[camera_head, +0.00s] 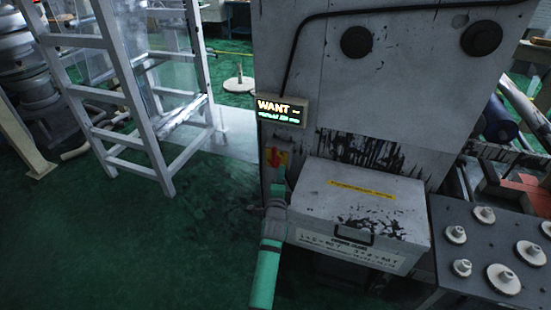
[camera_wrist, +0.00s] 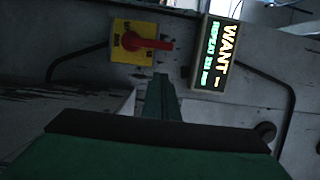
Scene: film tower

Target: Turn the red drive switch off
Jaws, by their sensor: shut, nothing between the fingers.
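The red drive switch (camera_head: 275,157) is a red handle on a yellow plate, low on the left edge of the grey machine panel. In the wrist view the red handle (camera_wrist: 148,42) lies across its yellow plate (camera_wrist: 122,52) and points toward the display. My gripper (camera_head: 277,190) is shut and empty, just below the switch in the head view. In the wrist view its green fingertips (camera_wrist: 161,88) stand below the red handle, with a visible gap in the picture. Whether they touch the panel cannot be told.
A lit display (camera_head: 281,110) reading "WANT" sits above the switch. A grey box (camera_head: 390,205) with a handle juts out right of my gripper. A dark table (camera_head: 480,265) with several pale knobbed discs is at right. A white frame (camera_head: 140,120) stands left; green floor lies between.

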